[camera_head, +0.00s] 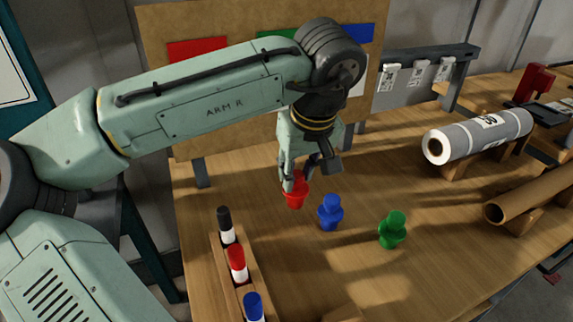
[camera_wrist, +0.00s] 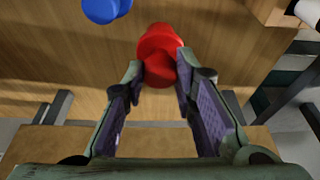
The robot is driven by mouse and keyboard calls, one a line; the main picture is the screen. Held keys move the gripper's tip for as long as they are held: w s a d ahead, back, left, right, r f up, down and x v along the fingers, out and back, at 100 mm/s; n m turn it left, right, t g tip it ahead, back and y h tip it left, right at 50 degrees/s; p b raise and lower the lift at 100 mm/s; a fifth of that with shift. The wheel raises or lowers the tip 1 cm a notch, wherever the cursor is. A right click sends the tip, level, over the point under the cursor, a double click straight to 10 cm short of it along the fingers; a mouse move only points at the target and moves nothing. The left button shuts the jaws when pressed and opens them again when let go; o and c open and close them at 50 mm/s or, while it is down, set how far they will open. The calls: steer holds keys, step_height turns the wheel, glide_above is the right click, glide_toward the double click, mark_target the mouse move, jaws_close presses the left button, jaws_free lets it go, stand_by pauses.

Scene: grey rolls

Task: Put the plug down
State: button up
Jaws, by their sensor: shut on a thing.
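The red plug (camera_head: 295,194) is between the fingers of my gripper (camera_head: 303,180), over the left middle of the wooden table. In the wrist view the red plug (camera_wrist: 160,50) sits between the fingertips of my gripper (camera_wrist: 159,78), which is shut on it. Its upper part is partly hidden by the fingers in the head view. I cannot tell whether its base touches the table. A blue plug (camera_head: 330,212) stands just right of it, and it also shows in the wrist view (camera_wrist: 104,8). A green plug (camera_head: 392,230) stands further right.
A wooden rack (camera_head: 222,262) with black, red and blue capped markers is at the front left. A board (camera_head: 222,22) with coloured patches stands behind. A grey roll (camera_head: 480,135) and a brown tube (camera_head: 535,195) rest on supports at right. The table's front middle (camera_head: 350,280) is bare.

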steer(key=shift+w+a+f+p, duration=0.3)
steer(key=shift+w+f, duration=0.4)
steer(key=shift+w, duration=0.25)
steer(key=shift+w+a+f+p, duration=0.35)
steer(key=shift+w+f, duration=0.3)
steer(key=shift+w, duration=0.3)
steer(key=shift+w+a+f+p, duration=0.3)
steer(key=shift+w+f, duration=0.4)
steer(key=shift+w, duration=0.25)
steer(key=o, duration=0.9)
steer(key=b+v, duration=0.1)
steer(key=v, duration=1.1)
steer(key=shift+b, duration=0.4)
